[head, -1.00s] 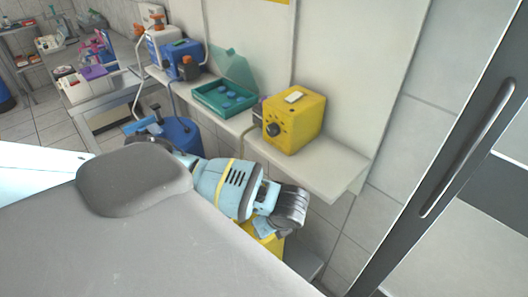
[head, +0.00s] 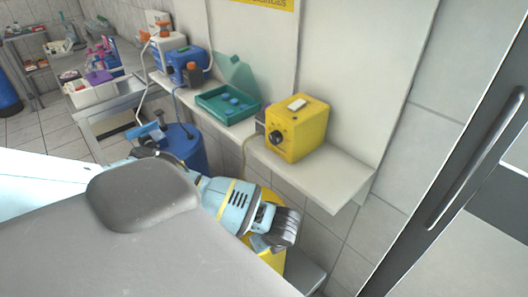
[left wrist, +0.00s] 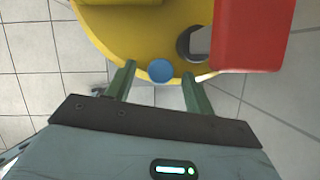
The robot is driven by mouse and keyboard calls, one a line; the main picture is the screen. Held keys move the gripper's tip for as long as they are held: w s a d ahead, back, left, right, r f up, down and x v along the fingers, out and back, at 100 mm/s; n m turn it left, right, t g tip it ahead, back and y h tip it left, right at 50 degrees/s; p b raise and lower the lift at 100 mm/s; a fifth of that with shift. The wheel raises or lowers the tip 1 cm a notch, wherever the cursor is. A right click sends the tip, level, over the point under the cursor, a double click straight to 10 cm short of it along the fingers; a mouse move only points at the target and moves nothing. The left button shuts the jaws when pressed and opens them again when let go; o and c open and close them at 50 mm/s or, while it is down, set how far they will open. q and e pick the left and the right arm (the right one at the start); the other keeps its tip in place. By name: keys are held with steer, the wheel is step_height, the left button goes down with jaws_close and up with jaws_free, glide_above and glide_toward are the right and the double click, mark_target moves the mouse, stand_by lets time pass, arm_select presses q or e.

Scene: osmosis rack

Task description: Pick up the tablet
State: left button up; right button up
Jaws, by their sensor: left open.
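A blue round disc (left wrist: 160,71), which looks like a tablet, shows in the left wrist view between the fingertips of my left gripper (left wrist: 158,82). The fingers are open, with a gap on each side of the disc. The disc overlaps the edge of a yellow round object (left wrist: 110,30); I cannot tell whether it rests on it. In the head view, several blue discs (head: 232,104) lie in an open teal case (head: 212,110) on the wall shelf. My light-blue left arm reaches low beside the shelf there, and its fingertips are hidden. My right gripper is out of view.
A yellow box (head: 305,135) with a black knob stands on the shelf (head: 335,178). A blue barrel (head: 185,148) and a yellow container (head: 268,262) are below, close to my arm. A red block (left wrist: 250,35) is at upper right in the wrist view.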

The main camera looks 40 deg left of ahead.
arm_select(q)
steer(key=shift+c, duration=0.3)
steer(key=c, duration=1.1)
steer(key=shift+r, duration=0.15)
steer(key=shift+r, duration=0.6)
step_height(320, 180, up, 2)
steer(key=shift+w+r, duration=0.1)
steer(key=shift+r, duration=0.15)
steer(key=s+d, duration=0.2)
steer(key=s, duration=0.3)
steer(key=s+d, duration=0.1)
steer(key=s, duration=0.4)
steer(key=s+d+r+p, duration=0.1)
steer(key=s+d, duration=0.1)
steer(key=s, duration=0.3)
steer(key=shift+d, duration=0.3)
